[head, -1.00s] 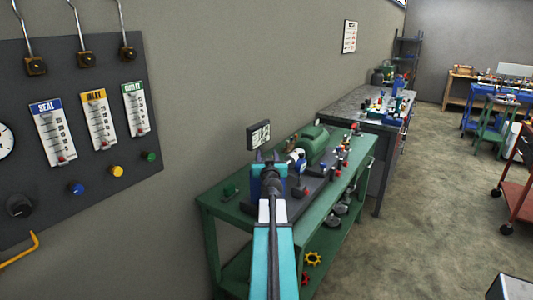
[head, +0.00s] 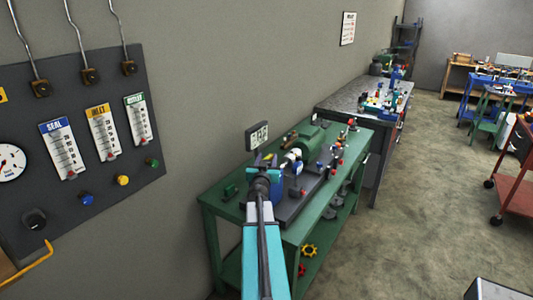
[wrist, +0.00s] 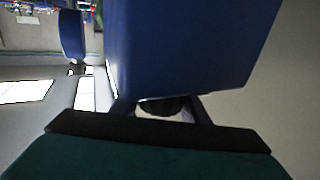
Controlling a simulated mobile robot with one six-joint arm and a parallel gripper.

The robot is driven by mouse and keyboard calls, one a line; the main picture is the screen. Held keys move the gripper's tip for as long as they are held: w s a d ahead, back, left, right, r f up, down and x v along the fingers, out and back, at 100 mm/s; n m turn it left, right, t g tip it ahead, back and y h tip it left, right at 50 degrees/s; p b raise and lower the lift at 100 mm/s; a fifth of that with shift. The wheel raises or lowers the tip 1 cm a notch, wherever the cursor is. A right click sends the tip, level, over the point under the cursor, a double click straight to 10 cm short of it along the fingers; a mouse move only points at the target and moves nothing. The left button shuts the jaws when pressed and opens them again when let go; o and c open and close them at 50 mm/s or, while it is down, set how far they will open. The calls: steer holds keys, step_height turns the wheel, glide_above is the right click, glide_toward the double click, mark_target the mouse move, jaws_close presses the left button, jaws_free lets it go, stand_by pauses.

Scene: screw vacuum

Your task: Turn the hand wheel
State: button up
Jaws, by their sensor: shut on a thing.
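My gripper (head: 264,172) is over the near part of the green bench (head: 228,215), beside a blue machine body (head: 277,186). In the wrist view, a large blue block (wrist: 185,45) fills the upper middle. Below it, my gripper (wrist: 160,108) is shut on a dark rounded part (wrist: 160,104). I cannot tell whether this part is the hand wheel, as my arm hides the spot in the head view. A bit of yellow (head: 270,158) shows by my gripper's tip. A yellow wheel (head: 309,250) and a red wheel (head: 301,269) are low on the bench.
A dark panel (head: 105,185) with gauges, levers and knobs is on the wall at left. A small display (head: 257,136) is above the bench. A green motor (head: 307,138) and several small valves stand beyond my gripper. The floor (head: 410,210) at right is open.

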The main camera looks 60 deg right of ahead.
steer(key=shift+s+d+r+m+g+h+p, duration=0.15)
steer(key=shift+m+g+p, duration=0.3)
steer(key=shift+p, duration=1.05)
steer(key=shift+w+r+m+g+h+p, duration=0.1)
steer(key=shift+r+m+g+h+p, duration=0.3)
steer(key=shift+p, duration=1.1)
steer(key=shift+s+f+m+g+p, duration=0.25)
steer(key=shift+m+g+p, duration=0.2)
steer(key=shift+g+p, duration=0.9)
steer(key=shift+s+d+m+g+h+p, duration=0.1)
steer(key=shift+s+m+g+h+p, duration=0.15)
steer(key=shift+m+g+p, duration=0.65)
steer(key=g, duration=0.1)
steer(key=m+g, duration=0.1)
steer(key=shift+s+g, duration=0.2)
steer(key=shift+g, duration=0.1)
steer(key=shift+s+f+m+g, duration=0.1)
steer(key=shift+s+m+g, duration=0.15)
steer(key=shift+m+g, duration=0.5)
steer(key=shift+s+f+m+g, duration=0.1)
steer(key=shift+s+m+g, duration=0.1)
steer(key=shift+m+g, duration=0.55)
steer(key=shift+g, duration=0.4)
steer(key=o, duration=1.1)
steer(key=shift+s, duration=0.1)
